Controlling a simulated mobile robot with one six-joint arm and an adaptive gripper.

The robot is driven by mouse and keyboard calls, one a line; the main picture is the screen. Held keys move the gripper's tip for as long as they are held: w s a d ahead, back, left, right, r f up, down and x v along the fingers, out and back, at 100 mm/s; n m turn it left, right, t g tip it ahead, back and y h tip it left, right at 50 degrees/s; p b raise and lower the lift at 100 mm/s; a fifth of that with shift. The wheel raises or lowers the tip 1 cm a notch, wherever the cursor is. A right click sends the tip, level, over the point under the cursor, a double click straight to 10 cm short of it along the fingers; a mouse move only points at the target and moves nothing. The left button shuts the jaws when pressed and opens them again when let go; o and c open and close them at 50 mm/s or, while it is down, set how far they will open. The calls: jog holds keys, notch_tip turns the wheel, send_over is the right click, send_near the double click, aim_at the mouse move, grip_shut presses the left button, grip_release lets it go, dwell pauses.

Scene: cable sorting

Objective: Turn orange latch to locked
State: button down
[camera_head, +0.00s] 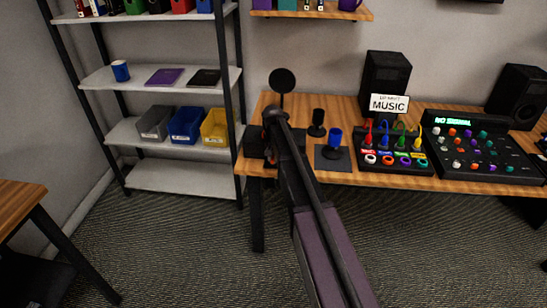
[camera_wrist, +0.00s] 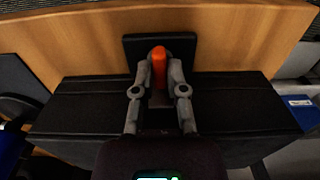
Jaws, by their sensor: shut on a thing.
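The orange latch (camera_wrist: 159,58) stands at the centre of the wrist view, in front of a small square black plate (camera_wrist: 132,48). My gripper (camera_wrist: 159,76) has a grey finger on each side of the latch and is shut on it. The latch looks lengthwise in line with the fingers. A long black box (camera_wrist: 80,105) lies below the plate, partly under the fingers. In the head view my arm covers the latch, and part of the black box (camera_head: 254,144) shows at the table's left end. Any locked marking cannot be seen.
The wooden table (camera_head: 340,176) holds a blue knob on a dark pad (camera_head: 333,160), a panel with coloured cables (camera_head: 397,168), a mixer (camera_head: 480,160) and speakers. A shelf with grey, blue and yellow bins (camera_head: 185,126) stands close left. The carpet in front is open.

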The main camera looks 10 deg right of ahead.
jog(key=shift+s, duration=0.2)
jog(key=c, duration=1)
grip_release()
jog(key=shift+o, duration=0.2)
jog(key=shift+w, duration=0.1)
jog(key=shift+a, duration=0.1)
